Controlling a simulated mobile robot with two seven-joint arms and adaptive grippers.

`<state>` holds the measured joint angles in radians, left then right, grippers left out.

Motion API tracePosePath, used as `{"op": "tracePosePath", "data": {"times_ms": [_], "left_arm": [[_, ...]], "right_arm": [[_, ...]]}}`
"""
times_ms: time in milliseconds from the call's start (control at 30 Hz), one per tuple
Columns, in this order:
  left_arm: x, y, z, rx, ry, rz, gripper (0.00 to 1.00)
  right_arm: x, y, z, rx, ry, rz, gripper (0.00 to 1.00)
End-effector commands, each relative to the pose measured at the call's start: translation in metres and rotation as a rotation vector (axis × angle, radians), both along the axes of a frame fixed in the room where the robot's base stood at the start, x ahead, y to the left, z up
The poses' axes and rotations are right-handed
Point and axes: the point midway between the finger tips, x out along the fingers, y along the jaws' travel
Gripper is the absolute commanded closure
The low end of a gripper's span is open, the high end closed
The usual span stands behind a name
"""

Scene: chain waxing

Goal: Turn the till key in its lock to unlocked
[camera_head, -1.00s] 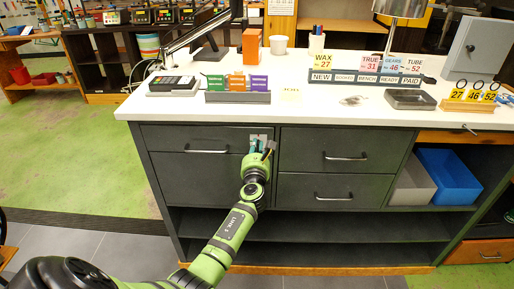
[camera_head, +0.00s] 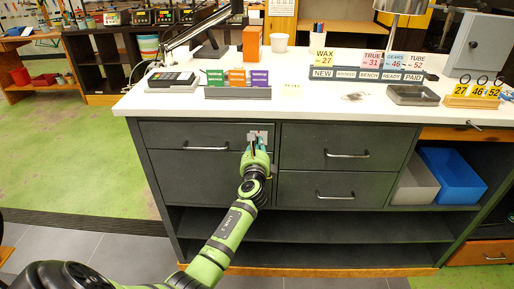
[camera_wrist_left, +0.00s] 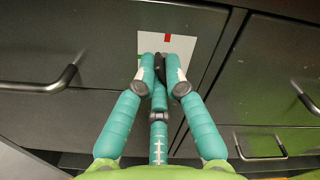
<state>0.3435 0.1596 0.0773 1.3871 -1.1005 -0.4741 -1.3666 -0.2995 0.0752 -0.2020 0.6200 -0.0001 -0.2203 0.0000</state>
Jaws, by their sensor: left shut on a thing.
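The till lock's pale plate (camera_head: 262,135) is on the dark counter front, near the right end of the upper left drawer. In the left wrist view the plate (camera_wrist_left: 181,44) carries a red mark at its top and a bit of green at its left edge. My left gripper (camera_head: 256,146) is at the plate, its teal fingers (camera_wrist_left: 161,72) closed on the dark till key (camera_wrist_left: 160,66). The fingers cover most of the key and part of the plate, so the key's exact angle cannot be told. My right gripper is not in view.
Drawer handles (camera_head: 206,149) and (camera_head: 346,154) stick out on both sides of the lock. The white countertop (camera_head: 300,106) overhangs above, holding a card terminal (camera_head: 171,79) and sign racks. A blue bin (camera_head: 452,175) sits at the right. The floor at the left is clear.

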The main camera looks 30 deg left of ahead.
Motion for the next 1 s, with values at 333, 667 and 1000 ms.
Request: {"op": "tracePosePath", "data": {"times_ms": [333,667,1000], "left_arm": [[0.0,0.0,-0.005,-0.284,-0.172,0.0,1.0],[0.0,-0.001,-0.006,-0.546,-0.333,0.0,1.0],[0.0,-0.001,-0.007,-0.751,-0.458,0.001,1.0]], "right_arm": [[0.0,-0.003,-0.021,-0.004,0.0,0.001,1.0],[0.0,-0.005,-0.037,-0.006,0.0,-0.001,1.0],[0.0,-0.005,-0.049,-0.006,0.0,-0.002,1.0]]}}
